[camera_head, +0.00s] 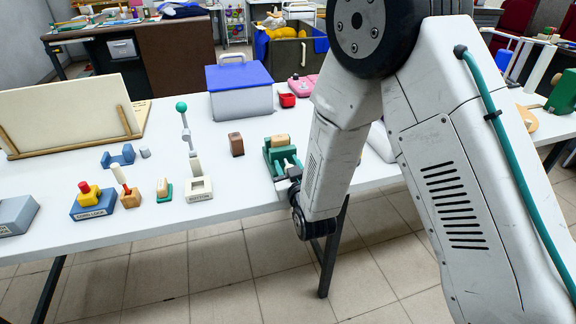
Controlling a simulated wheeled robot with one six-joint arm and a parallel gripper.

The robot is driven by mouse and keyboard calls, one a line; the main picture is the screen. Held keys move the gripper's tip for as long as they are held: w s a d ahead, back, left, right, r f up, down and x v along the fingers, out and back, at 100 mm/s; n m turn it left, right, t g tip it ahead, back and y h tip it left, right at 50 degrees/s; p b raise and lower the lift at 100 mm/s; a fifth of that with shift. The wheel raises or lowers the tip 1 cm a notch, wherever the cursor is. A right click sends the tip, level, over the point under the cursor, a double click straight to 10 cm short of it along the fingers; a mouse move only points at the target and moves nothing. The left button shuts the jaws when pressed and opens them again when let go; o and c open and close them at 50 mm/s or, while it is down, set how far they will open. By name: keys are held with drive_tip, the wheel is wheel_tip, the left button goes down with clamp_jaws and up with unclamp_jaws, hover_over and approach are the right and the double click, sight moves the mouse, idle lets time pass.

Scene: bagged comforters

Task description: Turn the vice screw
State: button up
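A small green vice (269,154) stands near the front edge of the white table, with a pale wooden block (279,141) at its top. Two light green bars show at the vice's near side, towards my arm. The vice screw cannot be made out behind my wrist. My gripper (284,177) is at the near end of the vice, close to the table edge. It is small and mostly covered by my wrist, so I cannot tell whether its fingers are open or shut, or whether they touch the screw.
A brown block (236,145) and a lever on a white base (199,190) stand left of the vice. A blue-lidded box (241,92) and a red cup (287,100) are behind it. Open tiled floor lies in front.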

drive_tip(key=c, duration=0.5)
drive_tip(key=shift+m, duration=1.6)
drive_tip(key=shift+c, duration=0.2)
drive_tip(key=o, duration=1)
drive_tip(key=shift+c, duration=0.2)
drive_tip(key=v, duration=0.7)
drive_tip(key=shift+s+d, duration=0.2)
drive_tip(key=shift+s, duration=0.2)
